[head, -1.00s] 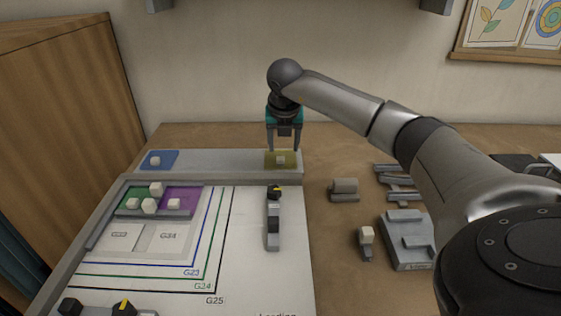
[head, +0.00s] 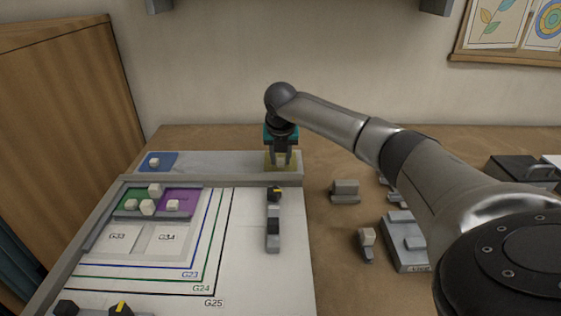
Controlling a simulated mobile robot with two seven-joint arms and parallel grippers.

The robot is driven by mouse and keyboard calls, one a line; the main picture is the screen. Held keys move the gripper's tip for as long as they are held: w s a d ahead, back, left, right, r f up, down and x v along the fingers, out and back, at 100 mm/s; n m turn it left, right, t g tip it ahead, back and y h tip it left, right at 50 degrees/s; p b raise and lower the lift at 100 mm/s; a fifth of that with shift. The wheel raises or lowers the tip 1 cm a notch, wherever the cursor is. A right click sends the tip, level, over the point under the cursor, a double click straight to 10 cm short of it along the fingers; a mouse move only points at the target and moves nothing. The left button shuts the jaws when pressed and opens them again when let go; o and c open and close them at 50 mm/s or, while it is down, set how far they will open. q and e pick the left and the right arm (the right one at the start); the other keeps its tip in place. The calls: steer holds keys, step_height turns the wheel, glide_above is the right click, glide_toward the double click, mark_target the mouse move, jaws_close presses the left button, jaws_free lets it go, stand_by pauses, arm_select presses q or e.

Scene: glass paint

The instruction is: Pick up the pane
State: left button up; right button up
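The yellow pane (head: 268,166) lies at the right end of the grey strip along the back of the board. It has a pale knob, now mostly covered by my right gripper. My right gripper (head: 281,160) points down over this pane, with its fingertips at the knob. Whether the fingers are closed on the knob is hard to tell. A blue pane (head: 165,165) with a white knob lies at the strip's left end. A green pane (head: 133,197) and a purple pane (head: 188,200) lie side by side in the framed area at the left. My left gripper is out of view.
The white board (head: 225,262) carries nested outlines marked G23, G24 and G25. Grey fixtures (head: 345,190) stand on the brown table to the right. A wooden panel (head: 60,120) rises at the left.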

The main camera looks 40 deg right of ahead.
jaws_close()
steer(key=shift+r, duration=0.15)
